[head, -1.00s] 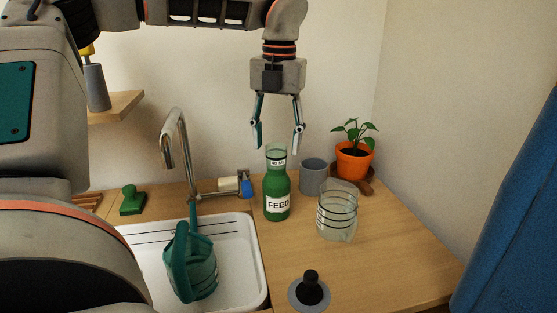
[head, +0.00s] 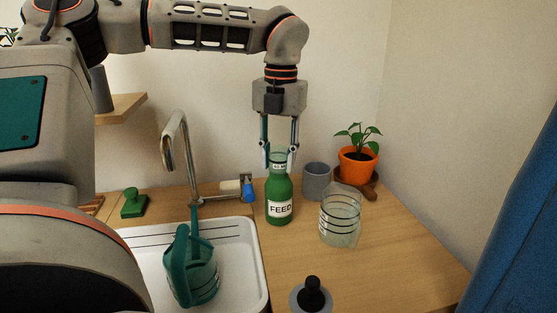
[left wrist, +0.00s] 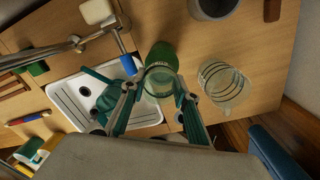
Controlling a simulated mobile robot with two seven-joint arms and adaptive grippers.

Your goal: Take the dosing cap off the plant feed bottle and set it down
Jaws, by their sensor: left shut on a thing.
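The green plant feed bottle (head: 279,200) stands upright on the wooden counter, its white FEED label facing me. Its clear, pale dosing cap (head: 278,160) sits on the neck. My left gripper (head: 279,164) points straight down over the bottle and is shut on the cap, one finger on each side. In the left wrist view the cap (left wrist: 158,83) lies between the fingertips (left wrist: 161,88), with the green bottle (left wrist: 163,55) behind it. My right gripper is not in view.
A clear banded jar (head: 341,222), a grey cup (head: 316,181) and a potted plant (head: 358,160) stand right of the bottle. The sink (head: 245,262) with a green watering can (head: 196,270) is left. A black-knobbed disc (head: 312,297) lies in front. Counter between is clear.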

